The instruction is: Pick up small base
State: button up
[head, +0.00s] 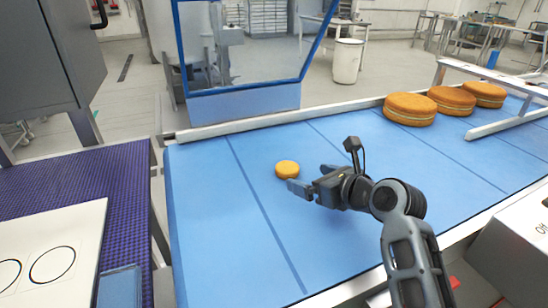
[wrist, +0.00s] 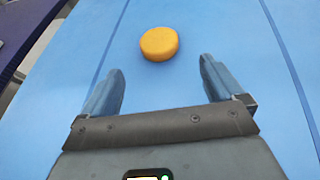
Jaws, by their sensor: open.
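The small base (head: 287,169) is a small, round, orange-yellow disc lying flat on the blue belt, left of the middle. My gripper (head: 309,178) is low over the belt, just right of and in front of the disc. In the wrist view, the small base (wrist: 159,44) sits beyond the fingertips, about centred between them. My gripper (wrist: 161,75) is open there with nothing between its two blue-grey fingers. The disc is apart from both fingers in the wrist view.
Several large round orange cakes, one of them the nearest cake (head: 410,109), stand at the belt's far right by a white rail (head: 506,121). A white board (head: 52,262) with circle outlines lies at left on a purple mat (head: 75,183). The blue belt (head: 215,240) is clear around the disc.

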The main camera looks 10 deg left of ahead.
aim_at(287, 167)
jog(key=shift+r+x, duration=0.2)
jog(key=shift+x, duration=1.9)
jog(key=shift+r+x, duration=0.25)
jog(key=shift+x, duration=1.9)
jog(key=shift+a, duration=0.15)
jog(key=shift+c, duration=0.3)
jog(key=c, duration=0.8)
